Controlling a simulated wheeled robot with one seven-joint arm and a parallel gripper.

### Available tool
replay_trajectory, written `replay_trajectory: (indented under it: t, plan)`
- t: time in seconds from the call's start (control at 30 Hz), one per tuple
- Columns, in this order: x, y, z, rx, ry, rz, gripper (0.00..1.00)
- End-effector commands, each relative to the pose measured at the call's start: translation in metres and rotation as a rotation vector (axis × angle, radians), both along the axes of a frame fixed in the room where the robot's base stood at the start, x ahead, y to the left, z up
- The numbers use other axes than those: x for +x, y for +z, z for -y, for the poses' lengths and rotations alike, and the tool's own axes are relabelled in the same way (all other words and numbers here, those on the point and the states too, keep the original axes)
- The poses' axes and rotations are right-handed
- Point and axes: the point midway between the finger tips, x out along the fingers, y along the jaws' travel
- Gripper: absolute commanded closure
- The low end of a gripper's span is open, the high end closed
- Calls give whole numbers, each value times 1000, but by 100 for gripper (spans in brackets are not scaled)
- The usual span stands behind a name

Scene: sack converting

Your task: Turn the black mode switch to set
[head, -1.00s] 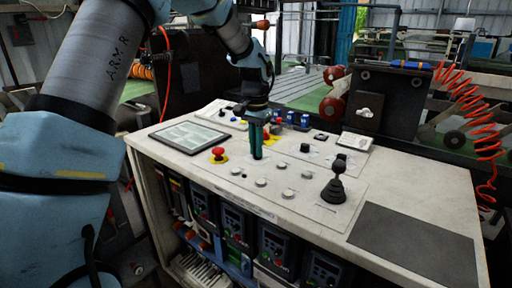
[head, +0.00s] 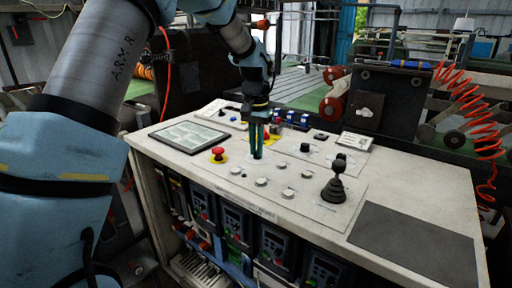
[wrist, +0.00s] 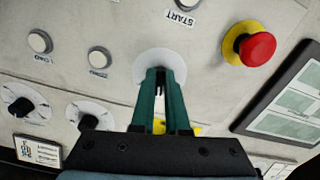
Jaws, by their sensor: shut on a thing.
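My gripper (head: 257,155) points down at the sloped control panel, with its two teal fingers closed in on a control there. In the wrist view my gripper (wrist: 160,72) has its fingertips over a round white plate (wrist: 146,62). The black mode switch is hidden between the fingers, so its pointer direction cannot be seen. No set mark is readable beside the plate.
A red emergency button (wrist: 257,48) sits near the gripper, beside a screen (head: 190,136). Round push buttons (wrist: 39,41) and other black knobs (wrist: 20,107) lie around. A black joystick (head: 335,185) stands up to the right. The dark mat (head: 415,245) is clear.

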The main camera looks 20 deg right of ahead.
Motion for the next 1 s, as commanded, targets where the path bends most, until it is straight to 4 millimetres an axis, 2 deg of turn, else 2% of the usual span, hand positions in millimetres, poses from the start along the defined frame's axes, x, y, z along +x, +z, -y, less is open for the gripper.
replay_trajectory:
  t: [0.5,0.73,1.0]
  plan:
    - [-2,1,4,-2,414,2,100]
    - [-2,1,4,-2,525,3,100]
    - [-2,1,5,-4,577,3,100]
